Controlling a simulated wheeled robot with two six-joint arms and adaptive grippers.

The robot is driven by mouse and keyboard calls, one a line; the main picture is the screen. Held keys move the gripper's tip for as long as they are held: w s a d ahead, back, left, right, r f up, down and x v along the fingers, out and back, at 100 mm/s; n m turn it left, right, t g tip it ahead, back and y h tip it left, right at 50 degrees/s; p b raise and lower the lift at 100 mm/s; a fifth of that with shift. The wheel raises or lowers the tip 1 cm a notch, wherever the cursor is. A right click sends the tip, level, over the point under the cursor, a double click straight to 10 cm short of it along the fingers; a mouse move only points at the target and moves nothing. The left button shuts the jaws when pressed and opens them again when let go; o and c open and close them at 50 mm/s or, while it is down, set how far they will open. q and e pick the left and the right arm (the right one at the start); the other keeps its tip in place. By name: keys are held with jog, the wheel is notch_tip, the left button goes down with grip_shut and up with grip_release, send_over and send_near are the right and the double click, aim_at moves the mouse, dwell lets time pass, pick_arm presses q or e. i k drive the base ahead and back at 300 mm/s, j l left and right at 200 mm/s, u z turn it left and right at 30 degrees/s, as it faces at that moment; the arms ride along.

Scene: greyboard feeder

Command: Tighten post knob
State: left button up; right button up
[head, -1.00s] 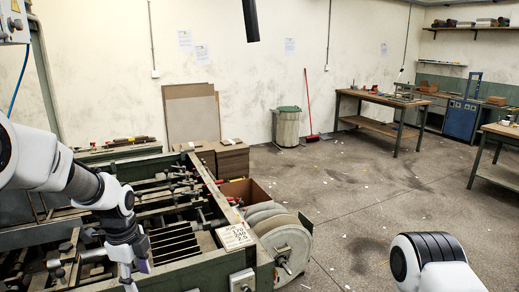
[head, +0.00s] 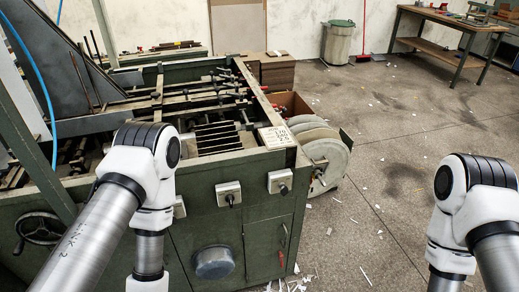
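The green feeder machine (head: 215,188) fills the left and middle of the head view. Its open top holds rails and bars with several small dark clamps and knobs (head: 190,93); they are too small to tell which is the post knob. My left arm stands in front of the machine with its forearm pointing down and hides part of its front and top. My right arm is at the right, over the floor, bent downward. Both grippers are below the picture edge, so their fingers are hidden.
A handwheel (head: 40,229) is on the machine's left front. Two switch boxes (head: 229,194) (head: 280,181) and a white card (head: 275,138) are at its right end. White reels (head: 326,158) stand beside it. Scraps litter the floor (head: 390,150), which is otherwise open. A workbench (head: 440,35) stands behind.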

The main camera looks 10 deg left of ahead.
aim_at(155, 95)
jog(key=u, duration=1.25)
